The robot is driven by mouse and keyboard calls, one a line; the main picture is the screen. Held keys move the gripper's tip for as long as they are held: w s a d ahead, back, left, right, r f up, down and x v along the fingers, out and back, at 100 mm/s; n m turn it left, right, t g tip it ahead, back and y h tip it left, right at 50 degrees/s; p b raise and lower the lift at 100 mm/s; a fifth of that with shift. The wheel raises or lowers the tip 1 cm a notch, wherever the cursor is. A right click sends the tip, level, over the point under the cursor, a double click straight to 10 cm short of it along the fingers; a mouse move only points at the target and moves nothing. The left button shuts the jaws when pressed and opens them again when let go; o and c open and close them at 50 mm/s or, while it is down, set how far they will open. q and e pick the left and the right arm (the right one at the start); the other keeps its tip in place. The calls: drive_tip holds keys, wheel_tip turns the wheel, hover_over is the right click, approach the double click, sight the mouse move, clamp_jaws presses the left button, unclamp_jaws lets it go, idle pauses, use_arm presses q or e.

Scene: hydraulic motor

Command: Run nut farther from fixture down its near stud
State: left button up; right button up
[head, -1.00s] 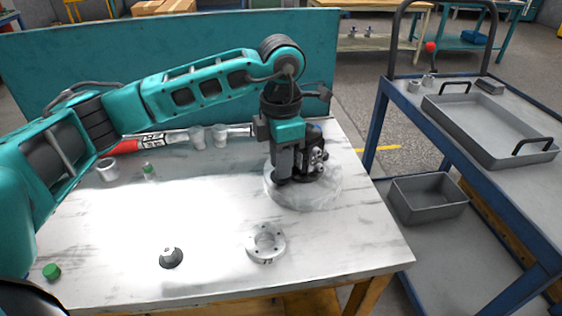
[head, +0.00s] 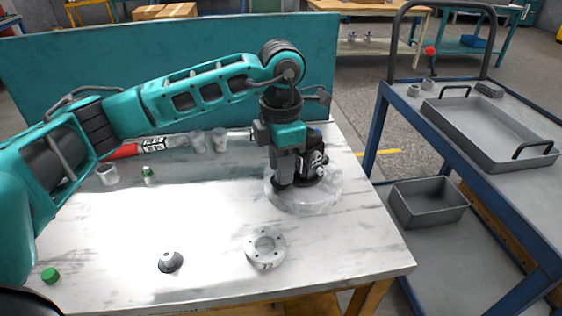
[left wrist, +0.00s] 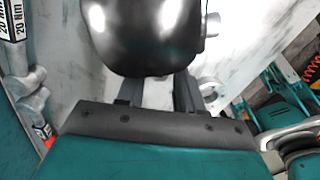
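A black motor (head: 317,161) with bright metal fittings stands on a pale round fixture base (head: 318,200) at the right of the table. My left gripper (head: 287,172) points down at its left side, close against it. In the left wrist view, a glossy black rounded body (left wrist: 150,35) with a metal boss at its right covers the fingertips. The fingers of my left gripper (left wrist: 158,88) stand apart there, but what lies between their tips is hidden. I cannot make out the nut or the near stud in either view. My right gripper is out of view.
A flanged ring (head: 265,248), a grey cone-shaped part (head: 170,262) and a green cap (head: 50,274) lie on the table. A blue cart (head: 478,185) stands right. The table's middle is clear.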

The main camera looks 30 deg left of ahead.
use_arm(q)
drive_tip(key=n+p, duration=0.1)
drive_tip(key=n, duration=0.4)
drive_tip(key=shift+r+n, duration=0.1)
drive_tip(key=shift+n, duration=0.2)
drive_tip(key=n, duration=0.3)
drive_tip(key=shift+p, duration=0.4)
drive_tip(key=shift+c, duration=0.2)
clamp_jaws()
drive_tip(key=m, duration=0.1)
drive_tip(key=m+b, duration=0.1)
drive_tip(key=m, duration=0.1)
drive_tip(key=shift+f, duration=0.25)
drive_tip(key=shift+r+m+b, duration=0.1)
drive_tip(key=shift+m+b, duration=0.25)
drive_tip(key=shift+m, duration=0.95)
